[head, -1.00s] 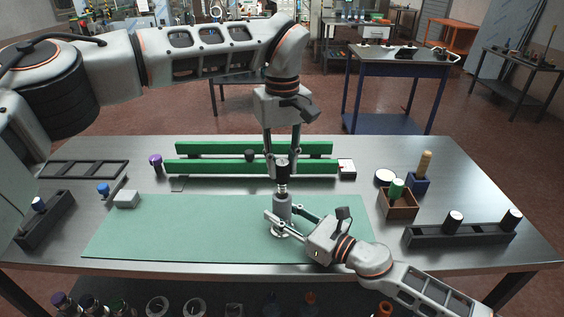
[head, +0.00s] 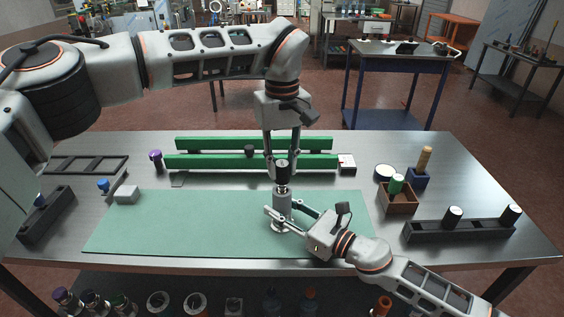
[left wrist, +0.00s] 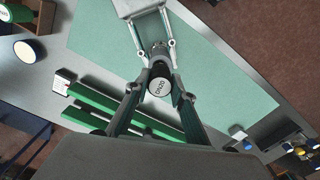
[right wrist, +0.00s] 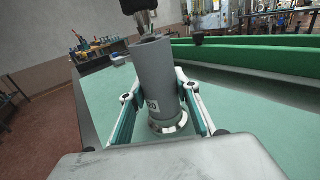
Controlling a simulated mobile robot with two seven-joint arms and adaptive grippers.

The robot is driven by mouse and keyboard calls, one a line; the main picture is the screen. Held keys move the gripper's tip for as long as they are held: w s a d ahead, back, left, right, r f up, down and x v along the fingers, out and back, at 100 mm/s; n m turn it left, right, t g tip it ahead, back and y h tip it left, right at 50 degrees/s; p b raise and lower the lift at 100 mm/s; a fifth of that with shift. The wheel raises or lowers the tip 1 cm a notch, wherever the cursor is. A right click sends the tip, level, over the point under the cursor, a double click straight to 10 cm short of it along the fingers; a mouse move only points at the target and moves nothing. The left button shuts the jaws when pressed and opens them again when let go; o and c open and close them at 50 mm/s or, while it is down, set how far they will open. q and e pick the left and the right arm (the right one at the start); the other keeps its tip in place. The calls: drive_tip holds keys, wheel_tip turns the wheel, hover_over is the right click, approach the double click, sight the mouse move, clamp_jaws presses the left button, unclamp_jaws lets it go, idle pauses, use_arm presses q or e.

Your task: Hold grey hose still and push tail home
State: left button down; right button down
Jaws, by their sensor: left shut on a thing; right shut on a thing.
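The grey hose (head: 282,204) stands upright on the green mat, with a metal ring at its foot. In the right wrist view the hose (right wrist: 155,80) bears a "20" label and shows its open upper mouth. My right gripper (head: 273,218) is shut around its lower part. The tail (head: 283,170), a black-bodied fitting with a metal lower end, is held upright over the hose by my left gripper (head: 282,174), which is shut on it. In the left wrist view its pale end (left wrist: 159,88) shows lettering.
Green rails (head: 220,166) run behind the hose. A wooden box (head: 398,205) with a green-topped part and a dark rack (head: 460,236) stand at the right. A grey block (head: 126,194) sits at the left. The green mat (head: 180,225) is clear left of the hose.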

sight(282, 175)
use_arm(q)
drive_tip(key=shift+f, duration=1.5)
drive_tip(key=c, duration=1.6)
unclamp_jaws()
drive_tip(key=shift+c, duration=0.2)
drive_tip(key=shift+r, duration=0.1)
wheel_tip(282, 175, up, 12)
drive_tip(key=shift+f, duration=0.1)
use_arm(e)
drive_tip(key=c, duration=1.4)
unclamp_jaws()
drive_tip(key=shift+d, duration=0.1)
